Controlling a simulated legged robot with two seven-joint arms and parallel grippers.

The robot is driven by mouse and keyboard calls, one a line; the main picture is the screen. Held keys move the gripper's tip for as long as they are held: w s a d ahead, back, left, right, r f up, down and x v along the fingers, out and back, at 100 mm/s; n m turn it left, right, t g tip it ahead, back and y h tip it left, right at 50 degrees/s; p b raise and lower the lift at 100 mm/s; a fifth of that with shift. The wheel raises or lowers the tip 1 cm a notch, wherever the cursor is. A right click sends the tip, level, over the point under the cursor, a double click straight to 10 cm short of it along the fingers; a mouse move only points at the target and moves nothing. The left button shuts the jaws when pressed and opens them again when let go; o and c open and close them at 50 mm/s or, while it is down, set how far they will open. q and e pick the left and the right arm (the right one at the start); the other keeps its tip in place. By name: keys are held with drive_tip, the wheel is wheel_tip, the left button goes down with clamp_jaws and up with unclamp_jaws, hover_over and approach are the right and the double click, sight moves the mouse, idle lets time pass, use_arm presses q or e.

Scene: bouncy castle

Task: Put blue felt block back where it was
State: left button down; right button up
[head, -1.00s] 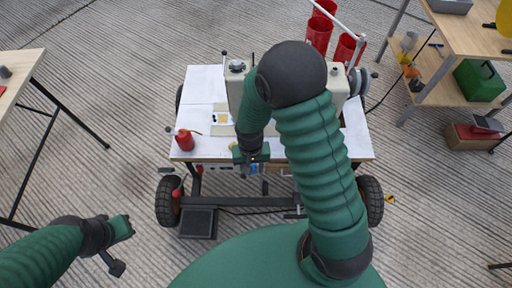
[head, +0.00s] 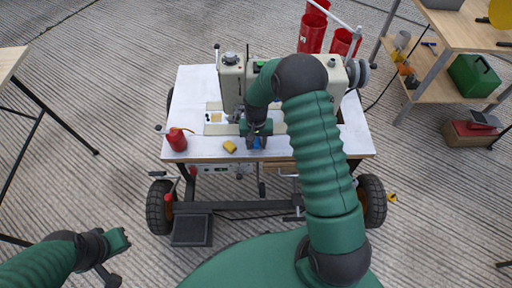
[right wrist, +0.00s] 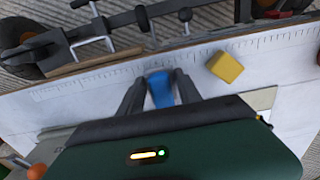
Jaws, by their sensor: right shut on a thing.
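The blue felt block (right wrist: 160,89) is between the two fingers of my right gripper (right wrist: 158,84) in the right wrist view. It also shows as a small blue patch in the head view (head: 256,143), under my right gripper (head: 256,136), near the front edge of the white table (head: 190,100). I cannot tell whether the block touches the tabletop. My left gripper (head: 112,258) is low at the left, away from the table; its jaw opening is not clear.
A yellow block (head: 230,147) lies left of the right gripper, also in the right wrist view (right wrist: 225,67). A red oil can (head: 177,139) stands at the table's front left. The sewing machine (head: 231,80) stands behind. Red bins (head: 313,32) are at the back.

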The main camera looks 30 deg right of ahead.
sight(257, 142)
drive_tip(key=shift+f, duration=0.75)
drive_tip(key=shift+d+r, duration=0.1)
drive_tip(key=shift+d, duration=0.05)
clamp_jaws()
drive_tip(key=o, duration=1.3)
unclamp_jaws()
use_arm(q)
drive_tip(key=shift+d+f, duration=0.15)
drive_tip(key=shift+f, duration=0.2)
